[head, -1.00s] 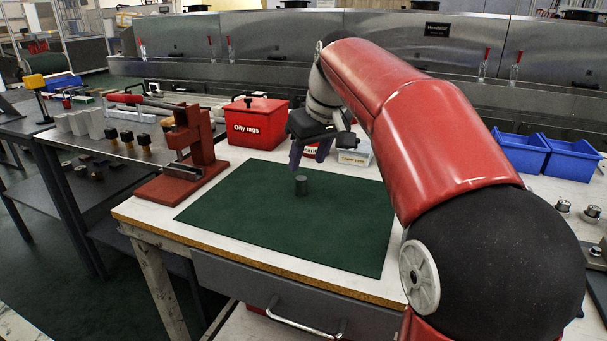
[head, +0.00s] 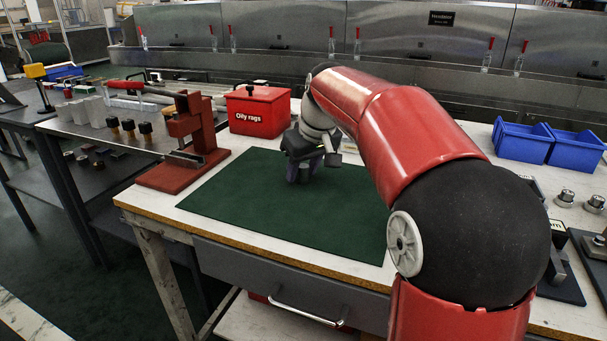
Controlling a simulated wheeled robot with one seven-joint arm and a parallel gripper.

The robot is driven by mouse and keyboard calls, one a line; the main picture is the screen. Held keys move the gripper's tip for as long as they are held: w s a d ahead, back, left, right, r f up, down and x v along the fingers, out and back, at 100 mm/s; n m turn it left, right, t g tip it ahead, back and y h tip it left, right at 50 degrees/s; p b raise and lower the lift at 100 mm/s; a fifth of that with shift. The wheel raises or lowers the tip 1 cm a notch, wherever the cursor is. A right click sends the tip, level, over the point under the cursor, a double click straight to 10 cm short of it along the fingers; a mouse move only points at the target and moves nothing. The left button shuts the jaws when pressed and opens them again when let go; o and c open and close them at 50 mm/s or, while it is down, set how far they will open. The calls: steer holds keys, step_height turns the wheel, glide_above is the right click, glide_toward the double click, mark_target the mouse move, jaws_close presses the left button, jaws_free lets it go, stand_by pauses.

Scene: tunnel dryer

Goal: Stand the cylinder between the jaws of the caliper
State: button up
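My gripper (head: 299,180) points down low over the green mat (head: 255,212), with its purple fingers near the mat surface. The dark cylinder is not visible now; the gripper covers the place where it stood, so I cannot tell whether the fingers hold it. The finger gap is too small and shaded to read.
A red "Oily rags" box (head: 258,112) stands behind the mat. Blue bins (head: 523,142) are at the right back. Dark-topped brass pieces (head: 129,130) and pale blocks (head: 97,112) stand on the left table. The mat's front half is clear.

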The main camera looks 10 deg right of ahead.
jaws_close()
steer(key=shift+r, duration=0.1)
